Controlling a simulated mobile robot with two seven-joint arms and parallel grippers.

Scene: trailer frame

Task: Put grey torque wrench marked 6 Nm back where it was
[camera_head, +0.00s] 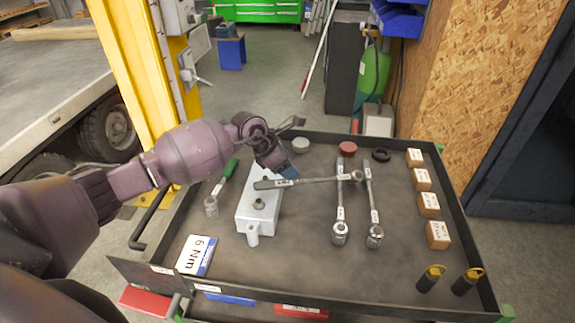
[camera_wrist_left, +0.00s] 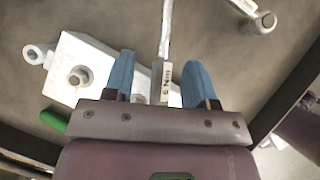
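The grey torque wrench marked 6 Nm (camera_head: 310,181) lies crosswise, its handle end over the metal block (camera_head: 249,220) and its head at the upper ends of two other wrenches (camera_head: 340,205) (camera_head: 373,205). Whether it touches them I cannot tell. In the left wrist view its labelled handle (camera_wrist_left: 166,75) lies between the blue fingers of my left gripper (camera_wrist_left: 160,85), with gaps on both sides. My left gripper (camera_head: 284,168) is open at the handle. A white card reading 6 Nm (camera_head: 196,255) lies at the tray's front left. My right gripper is not in view.
The dark tray (camera_head: 310,270) has a raised rim. A green-handled tool (camera_head: 226,184) lies left of the block. Several small boxes (camera_head: 428,205) line the right side. Two yellow-topped items (camera_head: 431,278) (camera_head: 467,282) stand front right. The front middle is clear.

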